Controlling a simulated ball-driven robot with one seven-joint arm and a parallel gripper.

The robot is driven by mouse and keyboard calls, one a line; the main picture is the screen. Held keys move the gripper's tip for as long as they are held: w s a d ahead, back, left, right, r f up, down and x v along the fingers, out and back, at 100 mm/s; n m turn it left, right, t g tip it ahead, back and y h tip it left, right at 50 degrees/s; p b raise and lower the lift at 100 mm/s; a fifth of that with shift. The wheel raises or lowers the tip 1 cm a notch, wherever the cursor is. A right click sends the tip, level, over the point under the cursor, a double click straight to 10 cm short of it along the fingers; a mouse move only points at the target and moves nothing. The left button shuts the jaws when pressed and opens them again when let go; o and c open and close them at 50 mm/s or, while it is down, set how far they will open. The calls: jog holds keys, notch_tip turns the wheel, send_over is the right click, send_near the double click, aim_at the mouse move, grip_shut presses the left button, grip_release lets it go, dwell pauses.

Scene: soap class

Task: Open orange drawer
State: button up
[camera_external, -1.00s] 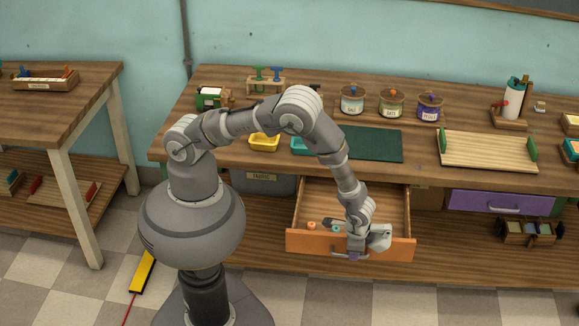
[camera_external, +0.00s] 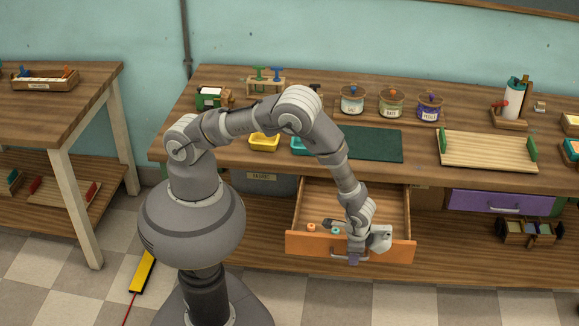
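The orange drawer (camera_external: 305,244) is pulled out from under the workbench, and its inside shows. A small orange item (camera_external: 311,227), a teal item (camera_external: 335,230) and a dark item lie in it near the front. My gripper (camera_external: 356,258) is at the middle of the drawer's front, at the metal handle (camera_external: 378,257). My wrist hides part of the handle and the drawer's front. The fingers are too small and covered to tell whether they are open or shut on the handle.
A closed purple drawer (camera_external: 498,203) is to the right under the same workbench (camera_external: 425,165). A grey fabric bin (camera_external: 262,184) stands left of the orange drawer. A small wooden caddy (camera_external: 530,232) sits on the lower shelf at the right.

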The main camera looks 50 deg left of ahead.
notch_tip(320, 180, up, 7)
jog(key=s+d+p, duration=0.1)
jog(key=p, duration=0.1)
jog(key=shift+w+r, duration=0.1)
jog(key=shift+r, duration=0.05)
